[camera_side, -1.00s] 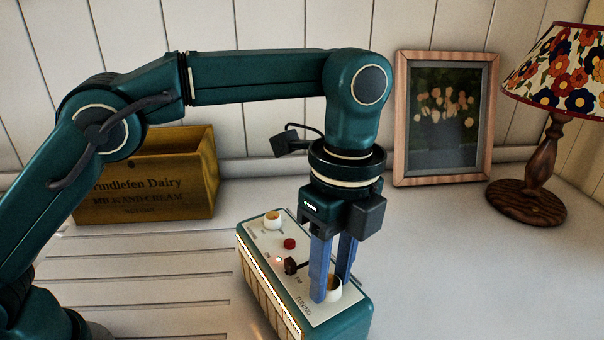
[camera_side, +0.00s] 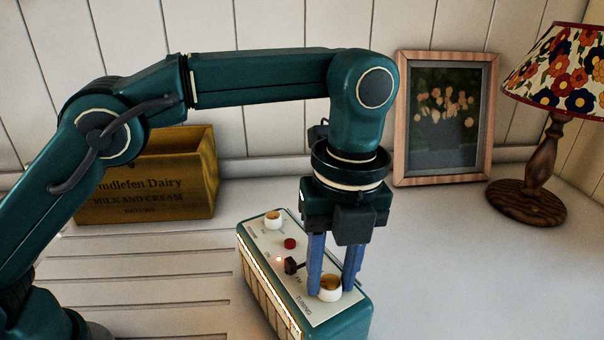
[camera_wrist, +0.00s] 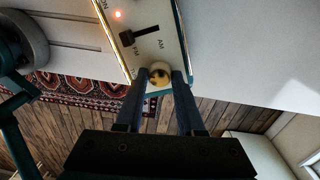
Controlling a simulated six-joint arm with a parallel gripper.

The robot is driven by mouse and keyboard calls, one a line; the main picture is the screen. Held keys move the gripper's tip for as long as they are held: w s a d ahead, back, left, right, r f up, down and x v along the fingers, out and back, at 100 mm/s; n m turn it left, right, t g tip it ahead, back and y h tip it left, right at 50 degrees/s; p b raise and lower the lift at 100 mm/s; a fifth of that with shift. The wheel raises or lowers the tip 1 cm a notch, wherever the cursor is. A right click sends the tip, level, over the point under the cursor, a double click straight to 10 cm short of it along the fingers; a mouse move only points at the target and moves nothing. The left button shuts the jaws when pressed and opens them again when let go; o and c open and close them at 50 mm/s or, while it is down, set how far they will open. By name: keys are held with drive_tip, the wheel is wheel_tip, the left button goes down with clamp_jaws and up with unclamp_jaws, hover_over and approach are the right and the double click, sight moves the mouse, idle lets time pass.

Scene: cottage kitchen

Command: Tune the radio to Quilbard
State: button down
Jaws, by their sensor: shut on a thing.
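The teal radio (camera_side: 352,318) stands on the white counter, its pale top panel facing up. The tuning knob (camera_side: 330,288), cream with a brass cap, sits at the panel's near end beside the word TUNING. My gripper (camera_side: 331,290) points straight down with its blue fingers on either side of this knob, shut on it. The wrist view also shows the knob (camera_wrist: 159,74) between the two fingertips. The radio's lit dial strip (camera_side: 270,290) runs along its front edge, but the station names and pointer cannot be read.
On the panel are a second cream knob (camera_side: 272,220), a red button (camera_side: 290,243), a glowing red light (camera_side: 279,259) and a black AM/FM switch (camera_side: 292,266). A wooden dairy crate (camera_side: 150,190), a picture frame (camera_side: 443,120) and a lamp (camera_side: 530,200) stand behind. The counter at right is clear.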

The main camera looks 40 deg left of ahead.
idle(0.3)
drive_tip(key=c, duration=0.5)
unclamp_jaws()
